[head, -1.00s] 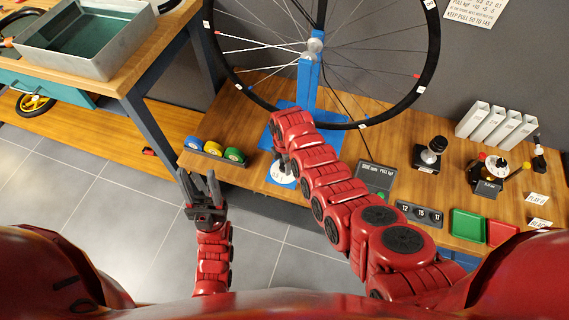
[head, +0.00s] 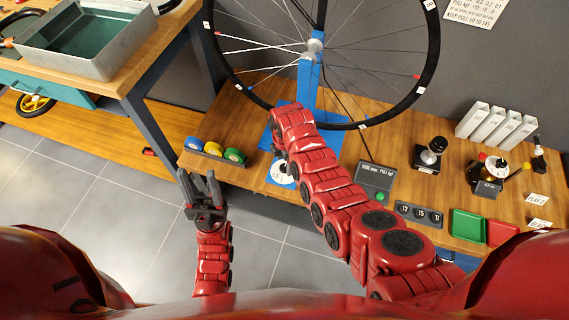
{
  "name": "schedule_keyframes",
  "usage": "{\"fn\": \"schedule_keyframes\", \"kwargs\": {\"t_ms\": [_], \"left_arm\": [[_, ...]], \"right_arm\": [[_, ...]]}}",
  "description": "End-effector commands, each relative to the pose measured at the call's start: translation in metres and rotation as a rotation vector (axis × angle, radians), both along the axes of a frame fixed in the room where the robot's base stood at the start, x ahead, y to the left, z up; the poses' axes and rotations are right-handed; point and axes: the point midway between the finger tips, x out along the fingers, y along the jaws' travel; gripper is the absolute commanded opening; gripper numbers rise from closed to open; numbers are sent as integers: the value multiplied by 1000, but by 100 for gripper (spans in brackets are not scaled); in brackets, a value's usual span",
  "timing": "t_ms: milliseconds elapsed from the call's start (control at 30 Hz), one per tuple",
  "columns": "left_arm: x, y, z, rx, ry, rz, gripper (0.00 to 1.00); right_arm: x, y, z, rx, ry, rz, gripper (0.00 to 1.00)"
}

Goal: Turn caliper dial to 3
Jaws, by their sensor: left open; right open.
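A round white dial (head: 281,175) with dark marks sits at the front edge of the wooden bench, by the blue base of the wheel stand. It is partly covered by my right arm, and I cannot read its setting. My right gripper (head: 281,157) points down just above the dial; its fingers are mostly hidden behind its own wrist, and I cannot tell whether they touch the dial. My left gripper (head: 200,187) is open and empty, held over the floor in front of the bench, to the left of the dial.
A spoked wheel (head: 316,46) stands on the blue stand (head: 309,82). Blue, yellow and green rolls (head: 213,149) lie left of the dial. A dark display box (head: 375,178), green tray (head: 468,225) and red tray (head: 501,232) are to the right.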

Motion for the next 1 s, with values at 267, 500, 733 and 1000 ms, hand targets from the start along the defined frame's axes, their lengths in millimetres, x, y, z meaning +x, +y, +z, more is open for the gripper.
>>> {"fn": "schedule_keyframes", "kwargs": {"t_ms": [267,500,733,1000], "left_arm": [[0,0,-4,0,0,0,50],[0,0,12,0,1,0,50],[0,0,38,0,0,0,50],[0,0,42,0,0,0,50]], "right_arm": [[3,0,51,3,-10,-1,77],[1,-2,120,1,-4,-3,77],[0,-1,149,0,0,-2,77],[0,-1,154,-1,0,-1,77]]}}
